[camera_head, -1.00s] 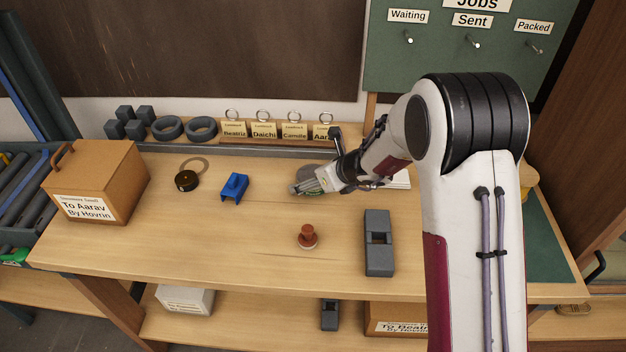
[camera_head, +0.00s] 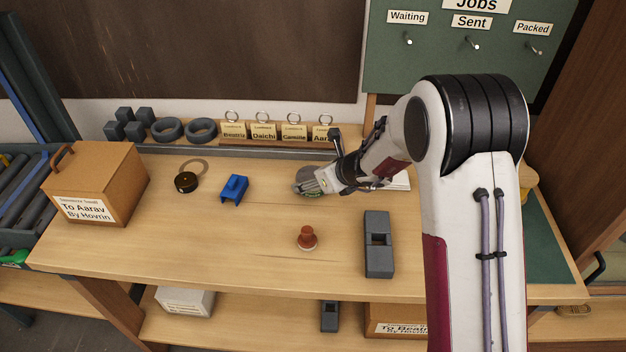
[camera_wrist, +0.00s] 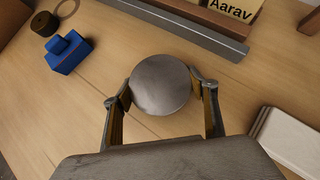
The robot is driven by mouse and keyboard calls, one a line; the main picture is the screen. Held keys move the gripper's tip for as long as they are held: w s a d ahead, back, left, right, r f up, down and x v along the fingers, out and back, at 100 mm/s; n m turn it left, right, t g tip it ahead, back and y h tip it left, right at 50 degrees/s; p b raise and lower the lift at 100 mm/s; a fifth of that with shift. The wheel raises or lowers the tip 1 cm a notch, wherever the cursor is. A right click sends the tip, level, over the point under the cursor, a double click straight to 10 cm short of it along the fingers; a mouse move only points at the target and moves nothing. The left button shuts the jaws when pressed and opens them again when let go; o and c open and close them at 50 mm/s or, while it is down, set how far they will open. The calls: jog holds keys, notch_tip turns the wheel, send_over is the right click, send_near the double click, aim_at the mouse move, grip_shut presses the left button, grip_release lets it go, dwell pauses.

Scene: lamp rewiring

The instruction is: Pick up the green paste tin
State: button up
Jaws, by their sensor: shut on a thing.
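The green paste tin (camera_wrist: 160,84) shows in the wrist view as a round tin with a plain dark grey top, between the two fingers. In the head view a little green shows on the tin (camera_head: 309,191) at the fingertips, at the back middle of the bench. My gripper (camera_head: 312,184) is shut on the tin, with one finger against each side, as the wrist view (camera_wrist: 161,94) shows. The tin's lower part is hidden, and I cannot tell whether it touches the bench.
A blue block-shaped part (camera_head: 234,188) and a black-and-brass roll (camera_head: 186,181) lie to the left. A red-brown knobbed piece (camera_head: 307,238) and a dark grey block (camera_head: 378,243) stand in front. A name-card rail (camera_head: 287,143) runs behind. A white pad (camera_wrist: 290,140) lies to the right.

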aim_at(313, 177)
jog(key=shift+r, duration=0.2)
jog(key=shift+r, duration=4.8)
